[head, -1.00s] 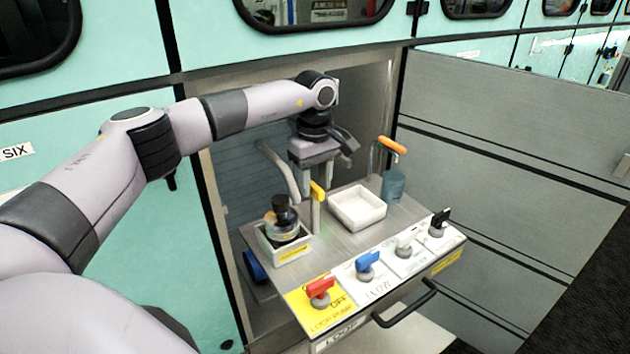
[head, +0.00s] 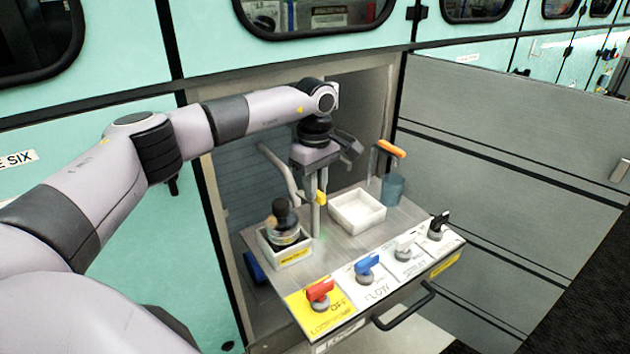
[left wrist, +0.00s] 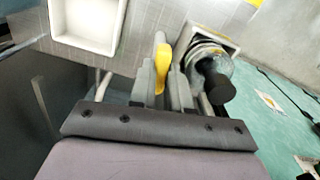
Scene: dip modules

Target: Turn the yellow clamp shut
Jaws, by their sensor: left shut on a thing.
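The yellow clamp (head: 321,197) sits on an upright post on the tray-like metal shelf of the opened module. In the left wrist view the yellow clamp (left wrist: 162,62) shows between the two grey fingers. My left gripper (head: 316,186) comes down from above, shut on the clamp handle; it also shows in the left wrist view (left wrist: 164,82). The fingers partly hide the handle, and I cannot tell its exact angle. My right gripper is not in view.
A white bin with a dark-capped flask (head: 284,228) stands left of the post. An empty white tray (head: 357,222) and a blue container (head: 392,190) under an orange handle (head: 391,149) stand right. Red (head: 320,290), blue, white and black knobs line the front panel.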

